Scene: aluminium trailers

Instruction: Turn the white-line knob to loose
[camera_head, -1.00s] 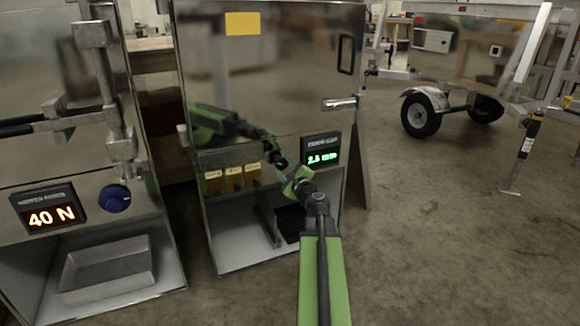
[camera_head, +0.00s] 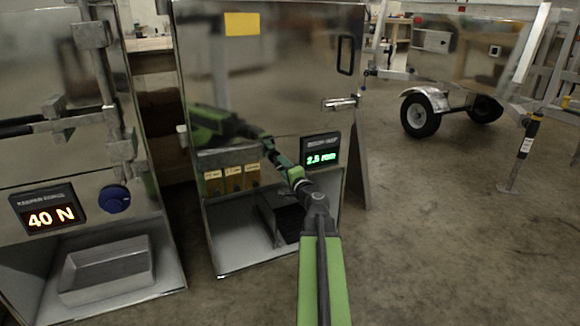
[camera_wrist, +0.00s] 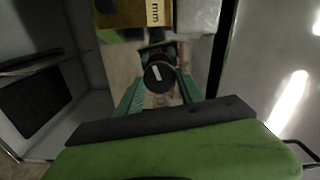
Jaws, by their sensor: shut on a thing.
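The dark round knob (camera_wrist: 158,77) with a short white line shows in the middle of the wrist view. The line is slightly tilted from upright. My gripper (camera_wrist: 160,88) has its two green fingers on either side of the knob and is shut on it. In the head view my gripper (camera_head: 270,147) is against the front of the right-hand cabinet (camera_head: 270,80), and I cannot make out the knob there. A green lit display (camera_head: 320,157) beside my gripper reads about 2.5 mm; its last digit is blurred.
Yellow-brown labelled blocks (camera_head: 232,180) sit left of my gripper, above an open bay. On the left cabinet are a blue knob (camera_head: 115,199), a 40 N display (camera_head: 48,213) and a metal tray (camera_head: 105,272). A trailer (camera_head: 440,100) stands behind free floor at right.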

